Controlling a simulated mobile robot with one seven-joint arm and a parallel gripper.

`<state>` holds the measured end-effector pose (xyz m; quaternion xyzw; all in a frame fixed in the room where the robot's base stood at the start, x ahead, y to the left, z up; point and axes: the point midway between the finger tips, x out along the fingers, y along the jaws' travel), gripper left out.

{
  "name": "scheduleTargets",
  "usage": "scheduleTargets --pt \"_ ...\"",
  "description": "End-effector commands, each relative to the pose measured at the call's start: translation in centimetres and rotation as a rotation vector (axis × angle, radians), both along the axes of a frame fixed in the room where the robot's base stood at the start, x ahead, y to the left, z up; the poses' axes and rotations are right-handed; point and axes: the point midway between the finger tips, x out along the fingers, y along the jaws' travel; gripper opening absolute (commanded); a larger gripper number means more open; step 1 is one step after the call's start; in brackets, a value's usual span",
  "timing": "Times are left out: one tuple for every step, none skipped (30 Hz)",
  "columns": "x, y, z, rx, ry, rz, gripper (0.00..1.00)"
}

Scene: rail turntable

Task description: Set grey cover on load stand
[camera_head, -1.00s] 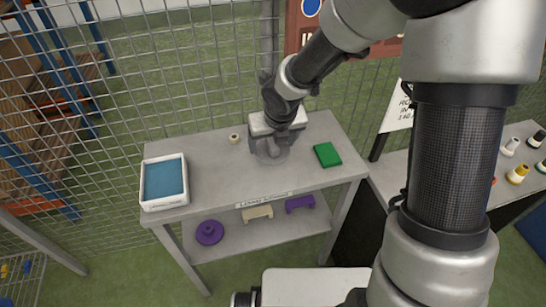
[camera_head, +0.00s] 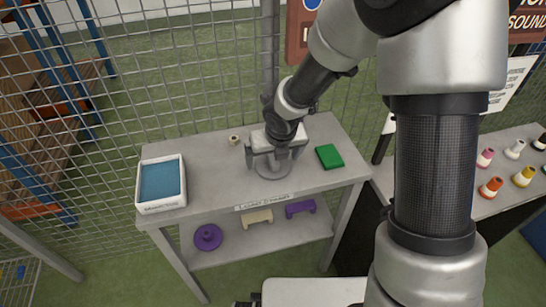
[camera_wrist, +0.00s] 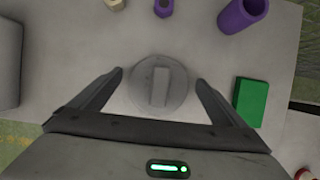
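The grey cover (camera_wrist: 160,85) appears as a round grey disc with a raised bar handle across its middle. In the wrist view it lies flat on the grey table, between my fingers. In the head view the disc (camera_head: 273,174) shows just below my gripper (camera_head: 273,160). My gripper also shows in the wrist view (camera_wrist: 159,78), open wide, with one finger on each side of the disc and a gap to it. The grey table (camera_head: 215,160) carries a label on its front edge, too small to read surely; I cannot tell which part is the load stand.
A white-rimmed tray with blue inside (camera_head: 160,205) stands left; a green block (camera_head: 329,157) lies right. A cream ring (camera_head: 234,139) and purple pieces (camera_wrist: 245,12) are on the tabletop. The lower shelf holds a purple disc (camera_head: 208,237) and brackets. Wire fence stands behind.

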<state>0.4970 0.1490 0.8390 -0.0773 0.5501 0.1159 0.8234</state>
Motion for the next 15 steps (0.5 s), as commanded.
scheduleTargets --pt "0.0 0.0 0.0 0.0 0.0 0.0 0.95" --pt "0.0 0.0 0.0 0.0 0.0 0.0 0.95" --pt "0.0 0.0 0.0 0.0 0.0 0.0 0.95" --pt "0.0 0.0 0.0 0.0 0.0 0.0 0.95" --pt "0.0 0.0 0.0 0.0 0.0 0.0 0.95" --pt "0.0 0.0 0.1 0.0 0.0 0.0 0.95" --pt "0.0 0.0 0.2 0.0 0.0 0.0 0.95" --pt "0.0 0.0 0.3 0.0 0.0 -0.001 0.95" --pt "0.0 0.0 0.6 0.001 -0.001 -0.001 0.95" --pt "-0.1 -0.1 0.9 0.001 -0.001 -0.001 0.95" --pt "-0.2 -0.1 1.3 0.001 -0.002 -0.001 0.95" --pt "-0.5 -0.2 2.0 0.002 -0.001 -0.001 0.95" --pt "-0.6 -0.3 2.5 0.001 -0.002 -0.002 0.95" --pt "-0.9 -0.3 3.1 0.002 -0.003 -0.002 0.95" --pt "-1.1 -0.4 4.0 0.001 -0.004 -0.002 0.95"
